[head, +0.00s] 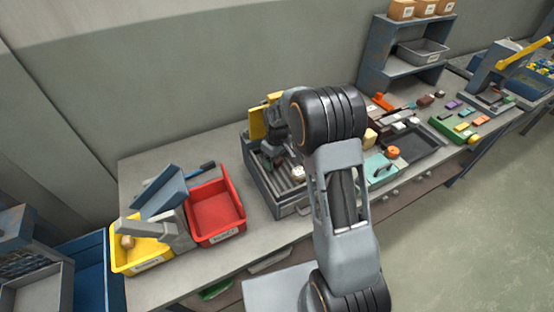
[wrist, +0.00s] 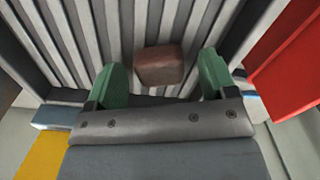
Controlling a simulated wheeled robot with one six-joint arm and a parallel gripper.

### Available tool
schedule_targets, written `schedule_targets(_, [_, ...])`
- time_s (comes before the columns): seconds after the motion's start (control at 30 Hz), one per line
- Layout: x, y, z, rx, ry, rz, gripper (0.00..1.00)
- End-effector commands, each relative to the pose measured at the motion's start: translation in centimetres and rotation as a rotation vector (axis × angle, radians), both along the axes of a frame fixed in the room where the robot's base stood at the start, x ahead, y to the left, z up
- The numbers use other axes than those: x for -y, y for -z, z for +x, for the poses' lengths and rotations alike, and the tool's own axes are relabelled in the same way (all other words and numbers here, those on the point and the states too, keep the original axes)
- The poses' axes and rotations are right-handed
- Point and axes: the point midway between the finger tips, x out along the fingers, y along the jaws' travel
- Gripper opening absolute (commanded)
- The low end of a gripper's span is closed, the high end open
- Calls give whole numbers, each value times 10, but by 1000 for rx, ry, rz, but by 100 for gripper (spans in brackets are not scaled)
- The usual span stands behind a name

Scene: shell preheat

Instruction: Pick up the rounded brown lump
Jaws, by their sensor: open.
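In the wrist view a reddish-brown lump (wrist: 160,66) with rounded edges lies on a pale ribbed rack. My gripper (wrist: 163,75) is open, with one green fingertip to the left of the lump and one to the right. A gap shows between the lump and each finger, and nothing is held. In the head view my gripper (head: 269,160) is over the ribbed rack of the grey tray-like unit (head: 292,204). I cannot make out the brown lump there; my arm and gripper cover part of the rack.
A red bin (head: 216,212) and a yellow bin (head: 142,262) with a tan-brown item (head: 127,242) stand left of the rack. A small white round thing (head: 298,172) is on the rack. A teal block (head: 381,168) and a dark tray (head: 415,150) are to the right.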

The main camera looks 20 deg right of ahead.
Motion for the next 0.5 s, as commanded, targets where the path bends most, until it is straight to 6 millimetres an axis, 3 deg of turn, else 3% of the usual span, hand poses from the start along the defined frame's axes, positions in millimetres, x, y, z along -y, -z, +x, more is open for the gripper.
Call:
schedule_targets(0.33, [0, 7, 0, 1, 0, 0, 78])
schedule_targets(0.5, [0, 7, 0, 1, 0, 0, 61])
